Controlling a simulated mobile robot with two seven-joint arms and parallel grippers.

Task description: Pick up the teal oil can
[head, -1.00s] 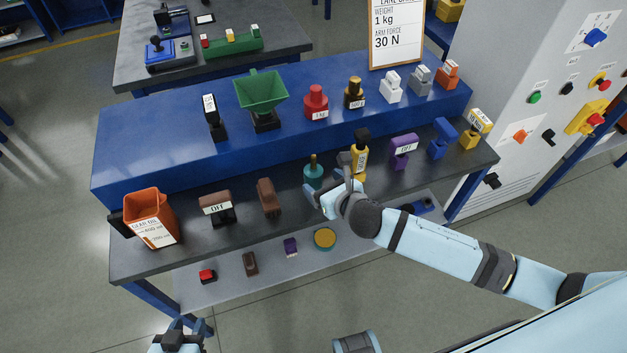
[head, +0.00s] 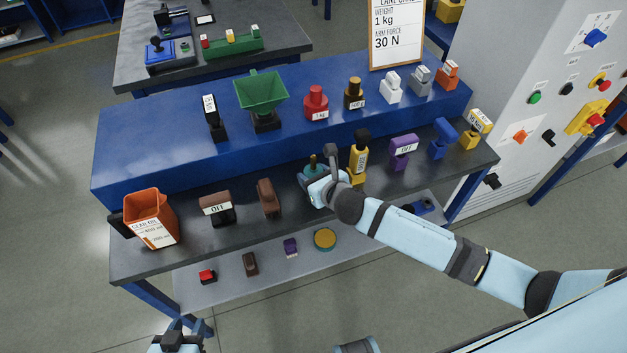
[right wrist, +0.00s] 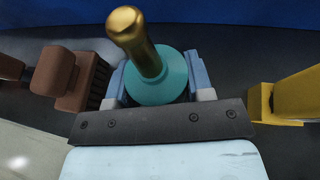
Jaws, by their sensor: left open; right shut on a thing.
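The teal oil can (head: 314,170) stands on the dark bench top in the head view, partly hidden by my right gripper. In the right wrist view its round teal body (right wrist: 160,88) and brass-coloured spout (right wrist: 135,40) show between the two fingers. My right gripper (head: 317,188) is shut on the can's body, one finger on each side; it also shows in the right wrist view (right wrist: 158,90). The can looks upright, and I cannot tell any gap under it. My left gripper (head: 178,328) is open and empty, low at the bottom left, away from the bench.
Behind is a raised blue shelf (head: 150,150) with a green funnel (head: 262,92) and a red weight (head: 315,102). An orange gear-oil container (head: 150,217) stands far left.

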